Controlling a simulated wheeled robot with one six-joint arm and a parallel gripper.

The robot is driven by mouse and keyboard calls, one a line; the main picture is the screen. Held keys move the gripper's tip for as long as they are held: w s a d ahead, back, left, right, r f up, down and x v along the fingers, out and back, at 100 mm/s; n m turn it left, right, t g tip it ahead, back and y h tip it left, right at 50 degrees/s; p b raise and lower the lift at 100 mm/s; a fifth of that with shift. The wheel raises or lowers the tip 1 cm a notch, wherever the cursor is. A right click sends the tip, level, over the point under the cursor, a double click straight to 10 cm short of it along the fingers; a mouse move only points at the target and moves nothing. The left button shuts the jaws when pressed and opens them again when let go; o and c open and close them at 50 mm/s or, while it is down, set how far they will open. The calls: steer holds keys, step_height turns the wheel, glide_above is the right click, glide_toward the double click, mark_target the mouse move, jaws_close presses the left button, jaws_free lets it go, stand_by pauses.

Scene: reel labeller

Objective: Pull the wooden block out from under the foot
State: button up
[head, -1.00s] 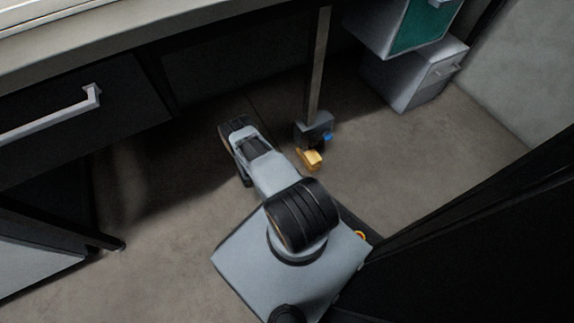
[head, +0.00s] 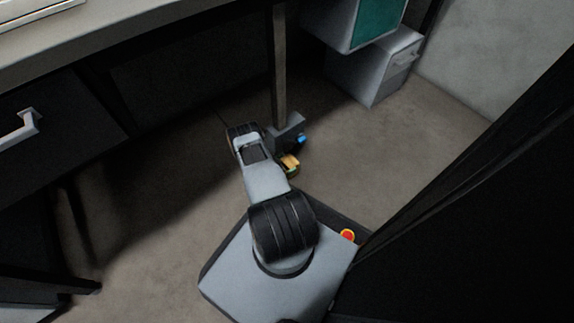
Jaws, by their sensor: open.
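A small yellow-tan block (head: 290,162), which looks like the wooden block, is on the floor at the near side of the foot. A bit of green shows at its lower edge. The grey foot (head: 286,130) is at the bottom of a narrow upright leg (head: 279,75). I cannot tell how much of the block is beneath the foot. My forearm reaches forward just left of the block and foot, with its dark far end close to the foot's left side. My gripper is hidden by the arm; no fingers can be made out.
A small blue object (head: 301,139) is at the foot's right side. A grey drawer cabinet (head: 375,72) stands behind on the right. The worktop (head: 140,38) overhangs the back left, above a dark drawer (head: 60,120). Floor (head: 400,135) right of the block is clear.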

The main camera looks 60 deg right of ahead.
steer(key=shift+s+d+f, duration=0.15)
steer(key=shift+d, duration=0.25)
steer(key=c, duration=0.8)
steer(key=shift+s, duration=0.1)
